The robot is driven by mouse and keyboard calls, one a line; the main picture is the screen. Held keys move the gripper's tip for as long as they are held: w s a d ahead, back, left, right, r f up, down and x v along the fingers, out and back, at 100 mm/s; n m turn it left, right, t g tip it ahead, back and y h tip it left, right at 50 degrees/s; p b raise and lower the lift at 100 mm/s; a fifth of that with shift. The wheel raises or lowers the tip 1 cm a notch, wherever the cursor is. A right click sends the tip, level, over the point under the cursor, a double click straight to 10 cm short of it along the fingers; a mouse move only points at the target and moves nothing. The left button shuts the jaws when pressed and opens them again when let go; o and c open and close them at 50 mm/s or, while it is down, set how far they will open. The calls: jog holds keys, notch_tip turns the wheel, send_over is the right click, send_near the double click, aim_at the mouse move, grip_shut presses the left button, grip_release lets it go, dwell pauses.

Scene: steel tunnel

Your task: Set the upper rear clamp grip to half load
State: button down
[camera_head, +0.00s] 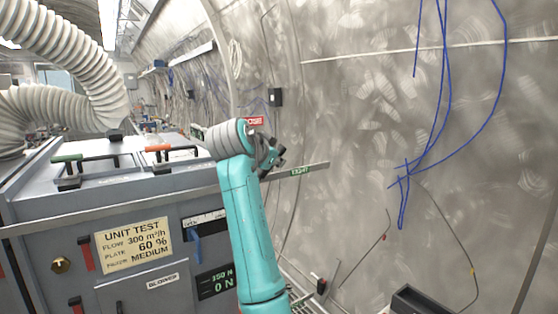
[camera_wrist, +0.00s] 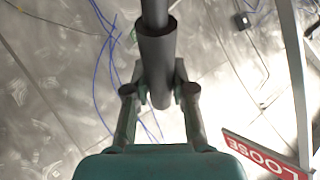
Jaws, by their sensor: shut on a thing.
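The clamp grip is a dark cylindrical handle (camera_wrist: 158,65) in the wrist view, running up out of the picture. My gripper (camera_wrist: 158,92) is shut around its lower end, one finger on each side. In the head view my gripper (camera_head: 268,154) is at the end of the teal arm, right of the cabinet, and the arm hides most of the grip. A red LOOSE sign (camera_head: 254,121) is just above it and also shows in the wrist view (camera_wrist: 262,155). A green sign (camera_head: 303,170), seemingly TIGHT, is to the lower right. The cabinet display (camera_head: 216,282) shows 0 N below a larger figure.
The grey cabinet (camera_head: 150,285) at left carries a green handle (camera_head: 68,160), an orange handle (camera_head: 158,149) and a blue lever (camera_head: 195,246). White ribbed hoses (camera_head: 80,45) curve above it. Blue cables (camera_head: 405,190) hang on the curved steel wall at right.

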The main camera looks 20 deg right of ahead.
jog(key=shift+w+d+f+m+g+y, duration=0.1)
jog(key=shift+d+f+m+g+y, duration=0.2)
jog(key=shift+f+y, duration=0.2)
jog(key=shift+w+d+f+m+g+y, duration=0.1)
jog(key=shift+d+f+m+g+y, duration=0.15)
jog(key=shift+f+y, duration=0.25)
jog(key=c, duration=0.9)
grip_release()
jog(key=shift+c, duration=0.2)
jog(key=shift+r, duration=0.15)
jog(key=v, duration=1.2)
